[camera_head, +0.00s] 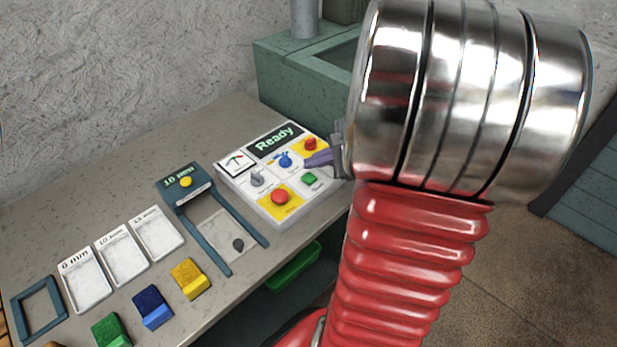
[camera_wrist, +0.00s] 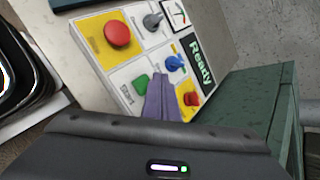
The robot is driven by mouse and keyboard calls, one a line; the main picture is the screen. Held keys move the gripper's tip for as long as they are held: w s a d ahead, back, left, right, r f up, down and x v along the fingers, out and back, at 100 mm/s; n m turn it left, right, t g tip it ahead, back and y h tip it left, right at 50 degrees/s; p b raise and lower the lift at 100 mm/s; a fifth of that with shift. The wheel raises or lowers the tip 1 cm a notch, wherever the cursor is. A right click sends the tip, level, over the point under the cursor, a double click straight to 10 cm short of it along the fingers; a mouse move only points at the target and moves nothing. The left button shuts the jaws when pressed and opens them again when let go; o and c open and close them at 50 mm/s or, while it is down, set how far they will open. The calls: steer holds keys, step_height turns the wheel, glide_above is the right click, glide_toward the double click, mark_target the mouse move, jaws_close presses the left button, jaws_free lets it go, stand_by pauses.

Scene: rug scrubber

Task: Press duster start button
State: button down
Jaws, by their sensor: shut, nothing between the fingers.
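A white control panel (camera_head: 238,190) with a dark "Ready" display (camera_head: 274,139) lies on the grey bench. It carries a green button (camera_head: 310,179), a large red button (camera_head: 280,196) on yellow, a smaller red button (camera_head: 310,143) on yellow, a blue knob (camera_head: 285,160) and a grey knob (camera_head: 257,179). My gripper (camera_head: 311,160) is shut and empty over the panel's right part. In the wrist view its fingertips (camera_wrist: 158,80) show between the green button (camera_wrist: 140,84) and the blue knob (camera_wrist: 174,63). I cannot tell whether they touch the panel.
A blue frame gauge (camera_head: 185,182) stands left of the panel. White cards (camera_head: 122,257) and yellow (camera_head: 190,279), blue (camera_head: 152,307) and green (camera_head: 111,331) blocks lie further left. A green machine housing (camera_head: 285,80) stands behind. A green bin (camera_head: 294,268) sits below the bench.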

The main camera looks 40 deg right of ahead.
mark_target(314, 179)
steer(key=shift+f, duration=0.8)
steer(key=shift+f, duration=0.9)
stand_by(2.4)
stand_by(0.3)
steer(key=shift+r, duration=0.95)
steer(key=shift+r, duration=2.5)
